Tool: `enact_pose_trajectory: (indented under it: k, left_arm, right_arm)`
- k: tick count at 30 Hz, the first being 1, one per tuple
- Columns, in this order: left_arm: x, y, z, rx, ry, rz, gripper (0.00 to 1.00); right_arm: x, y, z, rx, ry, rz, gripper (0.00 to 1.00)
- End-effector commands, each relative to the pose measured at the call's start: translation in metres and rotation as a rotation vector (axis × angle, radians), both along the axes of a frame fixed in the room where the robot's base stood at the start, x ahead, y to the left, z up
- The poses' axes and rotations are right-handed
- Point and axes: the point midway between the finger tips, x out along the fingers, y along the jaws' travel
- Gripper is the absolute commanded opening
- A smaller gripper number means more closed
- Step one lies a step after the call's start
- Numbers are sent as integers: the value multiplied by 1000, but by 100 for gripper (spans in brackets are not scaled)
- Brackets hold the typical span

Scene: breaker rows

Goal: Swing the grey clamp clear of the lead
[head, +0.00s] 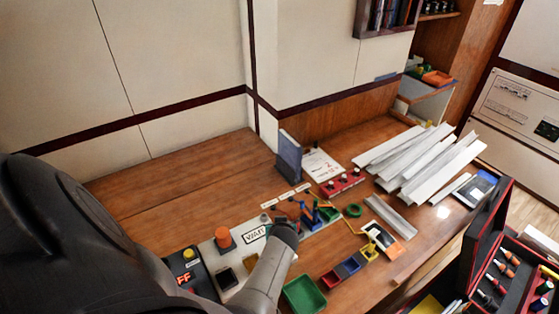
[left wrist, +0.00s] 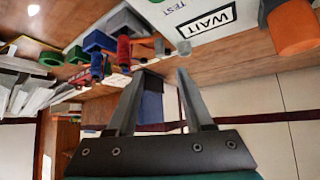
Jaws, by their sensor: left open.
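My left gripper (left wrist: 160,74) is open, with nothing between its two fingers. In the head view its arm comes in from the left, and the dark forearm and wrist hide part of the board (head: 236,262). In the left wrist view a grey block (left wrist: 121,22) on the board is perhaps the grey clamp; I cannot be sure. Which of these is the lead I cannot tell. The fingertips appear apart from all of them. My right gripper is not in view.
The board carries a WAIT label (head: 255,234) and an orange knob (head: 223,237). A control box (head: 186,268) stands left. A green tray (head: 304,294) and small bins (head: 344,270) lie in front. White channels (head: 425,155) and a red case (head: 488,240) are right. The back-left worktop is clear.

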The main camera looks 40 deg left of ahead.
Motion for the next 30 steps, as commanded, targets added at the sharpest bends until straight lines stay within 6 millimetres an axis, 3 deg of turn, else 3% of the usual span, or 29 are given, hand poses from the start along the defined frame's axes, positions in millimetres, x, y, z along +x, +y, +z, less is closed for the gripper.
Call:
enact_pose_trajectory:
  k: [3,10,30]
  left_arm:
    - [-8,-8,15,-2,1,1,52]
    - [-19,-19,28,-1,1,0,52]
    - [-22,-22,31,-1,1,0,52]
  right_arm:
    - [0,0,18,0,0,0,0]
    - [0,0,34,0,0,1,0]
    - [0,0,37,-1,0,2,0]
